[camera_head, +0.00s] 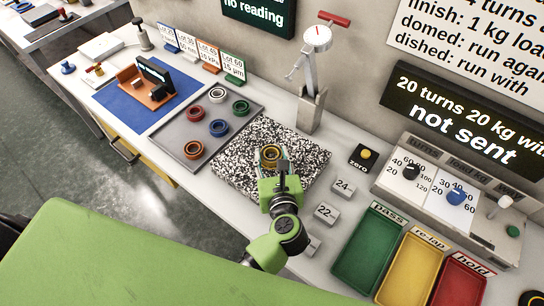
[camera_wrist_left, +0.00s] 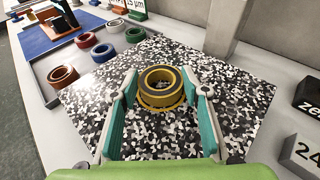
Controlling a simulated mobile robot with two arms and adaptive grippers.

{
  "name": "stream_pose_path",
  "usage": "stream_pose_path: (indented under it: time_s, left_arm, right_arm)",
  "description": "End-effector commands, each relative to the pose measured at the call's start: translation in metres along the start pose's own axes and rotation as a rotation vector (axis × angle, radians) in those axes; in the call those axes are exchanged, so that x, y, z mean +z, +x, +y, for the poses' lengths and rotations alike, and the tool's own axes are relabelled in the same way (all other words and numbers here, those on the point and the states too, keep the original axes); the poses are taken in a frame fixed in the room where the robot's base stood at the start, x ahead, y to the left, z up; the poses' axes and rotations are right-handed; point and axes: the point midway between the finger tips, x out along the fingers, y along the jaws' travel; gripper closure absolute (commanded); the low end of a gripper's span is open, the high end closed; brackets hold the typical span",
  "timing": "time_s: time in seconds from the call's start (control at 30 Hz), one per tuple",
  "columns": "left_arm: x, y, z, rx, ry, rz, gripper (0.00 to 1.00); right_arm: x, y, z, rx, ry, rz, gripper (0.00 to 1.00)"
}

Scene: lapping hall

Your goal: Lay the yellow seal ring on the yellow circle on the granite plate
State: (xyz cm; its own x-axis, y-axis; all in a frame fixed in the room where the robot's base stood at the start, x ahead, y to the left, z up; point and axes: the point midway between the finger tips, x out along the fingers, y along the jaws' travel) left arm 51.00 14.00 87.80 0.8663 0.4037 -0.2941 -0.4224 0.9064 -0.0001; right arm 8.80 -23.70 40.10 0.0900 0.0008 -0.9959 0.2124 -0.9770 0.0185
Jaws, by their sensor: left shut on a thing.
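The yellow seal ring (camera_head: 270,153) is between the fingers of my left gripper (camera_head: 272,161), over the speckled black and white granite plate (camera_head: 305,158). In the left wrist view the ring (camera_wrist_left: 162,92) stands level between the teal finger pads, which are shut on its sides. A yellow circle (camera_wrist_left: 159,107) on the plate shows as a thin edge under the ring; most of it is hidden. The ring looks roughly centred on the circle. I cannot tell whether it touches the plate. My right gripper is not in view.
A grey tray (camera_head: 232,134) with several coloured rings lies left of the plate. A metal stand with a dial gauge (camera_head: 316,40) rises behind it. Weight blocks (camera_head: 326,213) and green, yellow and red bins (camera_head: 368,250) are to the right.

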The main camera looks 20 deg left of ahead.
Motion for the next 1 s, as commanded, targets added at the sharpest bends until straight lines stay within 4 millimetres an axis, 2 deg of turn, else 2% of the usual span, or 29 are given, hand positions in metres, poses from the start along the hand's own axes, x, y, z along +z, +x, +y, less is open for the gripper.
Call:
stream_pose_path:
  time_s: [0.07,0.1,0.13,0.43,0.57,0.67,1.0]
  left_arm:
    - [-0.004,0.001,0.000,0.000,-0.001,0.000,0.81]
    - [-0.003,0.001,0.000,0.000,0.000,0.001,0.48]
    - [-0.002,0.001,0.000,0.000,0.000,0.001,0.42]
    - [-0.002,0.001,0.000,0.000,0.000,0.000,0.42]
    - [0.004,-0.001,0.000,0.000,0.001,-0.001,0.42]
    - [0.000,-0.016,0.000,0.000,0.000,0.004,0.42]
    - [-0.001,-0.088,0.000,0.000,-0.001,0.006,0.42]
  right_arm:
    - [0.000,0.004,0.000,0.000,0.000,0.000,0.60]
    - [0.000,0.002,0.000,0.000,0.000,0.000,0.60]
    - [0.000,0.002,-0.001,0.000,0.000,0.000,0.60]
    - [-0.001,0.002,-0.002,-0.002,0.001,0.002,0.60]
    - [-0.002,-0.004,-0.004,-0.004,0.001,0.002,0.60]
    - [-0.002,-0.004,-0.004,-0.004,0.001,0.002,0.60]
    - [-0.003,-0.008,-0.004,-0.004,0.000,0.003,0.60]
